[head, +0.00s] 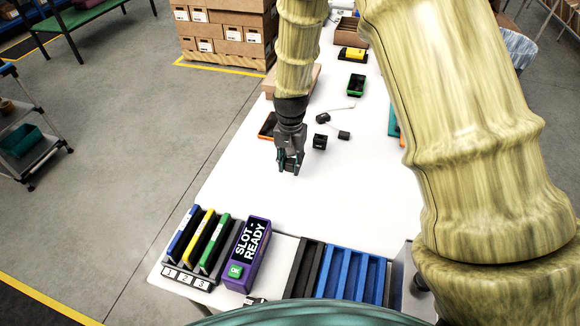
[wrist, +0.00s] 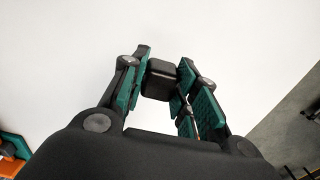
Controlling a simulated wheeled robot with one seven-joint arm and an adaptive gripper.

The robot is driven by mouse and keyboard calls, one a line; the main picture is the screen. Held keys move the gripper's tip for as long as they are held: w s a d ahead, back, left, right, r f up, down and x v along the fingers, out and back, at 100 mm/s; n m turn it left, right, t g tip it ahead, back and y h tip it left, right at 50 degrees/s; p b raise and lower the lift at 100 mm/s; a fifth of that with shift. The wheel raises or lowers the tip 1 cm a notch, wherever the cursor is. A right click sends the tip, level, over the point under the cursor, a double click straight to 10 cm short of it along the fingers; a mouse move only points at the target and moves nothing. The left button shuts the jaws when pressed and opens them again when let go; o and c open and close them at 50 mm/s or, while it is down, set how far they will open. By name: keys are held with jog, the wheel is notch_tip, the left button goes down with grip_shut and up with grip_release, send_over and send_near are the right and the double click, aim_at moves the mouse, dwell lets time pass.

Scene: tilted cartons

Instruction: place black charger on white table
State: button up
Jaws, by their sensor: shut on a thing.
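My gripper (head: 290,163) is over the left middle part of the white table (head: 352,200). In the wrist view my gripper (wrist: 163,88) has its green-padded fingers shut on a small black block, the black charger (wrist: 160,79). The fingers cover its sides, and in the head view they mostly hide it. The bare white table (wrist: 230,40) fills the background beyond it. I cannot tell whether the charger touches the table.
A black cube (head: 319,141) and smaller black pieces (head: 343,135) lie just right of my gripper. An orange-edged item (head: 267,125) lies behind it. Colored slots (head: 200,240), a purple box (head: 247,253) and blue trays (head: 350,273) line the front. The table between is clear.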

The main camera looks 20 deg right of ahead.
aim_at(290, 170)
jog(key=shift+w+f+p, duration=0.1)
jog(key=shift+f+p, duration=0.7)
jog(key=shift+f, duration=0.95)
jog(key=shift+f, duration=0.15)
jog(key=o, duration=1)
jog(key=shift+r+b, duration=1.75)
jog(key=shift+r, duration=4.4)
